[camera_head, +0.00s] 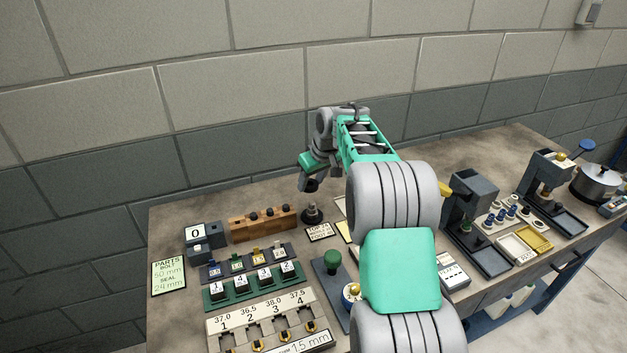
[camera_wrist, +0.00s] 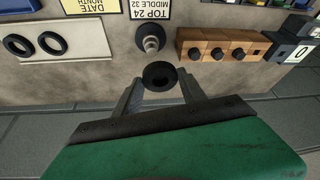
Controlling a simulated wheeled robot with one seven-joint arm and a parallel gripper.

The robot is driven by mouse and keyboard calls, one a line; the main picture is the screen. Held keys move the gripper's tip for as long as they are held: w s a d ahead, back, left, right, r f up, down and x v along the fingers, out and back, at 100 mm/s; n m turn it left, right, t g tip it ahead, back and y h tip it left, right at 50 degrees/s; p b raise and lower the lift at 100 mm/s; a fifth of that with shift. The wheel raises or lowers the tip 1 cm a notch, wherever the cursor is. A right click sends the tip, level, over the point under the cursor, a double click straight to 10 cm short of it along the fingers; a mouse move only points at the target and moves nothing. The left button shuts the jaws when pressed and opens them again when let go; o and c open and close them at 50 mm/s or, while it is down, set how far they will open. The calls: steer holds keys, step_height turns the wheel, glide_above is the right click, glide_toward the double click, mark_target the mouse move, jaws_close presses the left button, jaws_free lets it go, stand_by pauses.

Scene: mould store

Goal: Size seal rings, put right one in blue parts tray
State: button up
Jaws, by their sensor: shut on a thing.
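My gripper (camera_head: 309,184) is above the back of the bench. In the wrist view its two fingers (camera_wrist: 162,95) are shut on a black seal ring (camera_wrist: 160,76), with the ring's hole visible. A stepped metal sizing post (camera_wrist: 150,38) stands just beyond the ring, which is apart from it in the picture; the post also shows in the head view (camera_head: 312,214). Two more black rings (camera_wrist: 52,43) lie on a pale holder at the left. A parts card (camera_head: 168,275) reads seal 24 mm. I cannot make out the blue parts tray for certain.
A wooden block (camera_head: 262,223) with several dark knobs and a box showing 0 (camera_head: 195,234) stand left of the post. A sign (camera_head: 318,233) lies by the post. Numbered blocks (camera_head: 254,280) sit in front. Machines (camera_head: 472,200) stand at the right. The wall is close behind.

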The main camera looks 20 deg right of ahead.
mark_target(312, 202)
steer(key=shift+w+d+f, duration=0.3)
steer(key=shift+d+f, duration=0.2)
steer(key=shift+d, duration=0.05)
steer(key=shift+a+f+b, duration=0.1)
steer(key=shift+f+b, duration=1.7)
steer(key=shift+f, duration=0.6)
steer(key=shift+s+f+b, duration=0.1)
steer(key=shift+f+b, duration=0.5)
steer(key=shift+f, duration=0.25)
steer(key=o, duration=1.8)
steer(key=shift+r, duration=0.15)
steer(key=shift+r+p, duration=2.6)
steer(key=shift+r, duration=1.1)
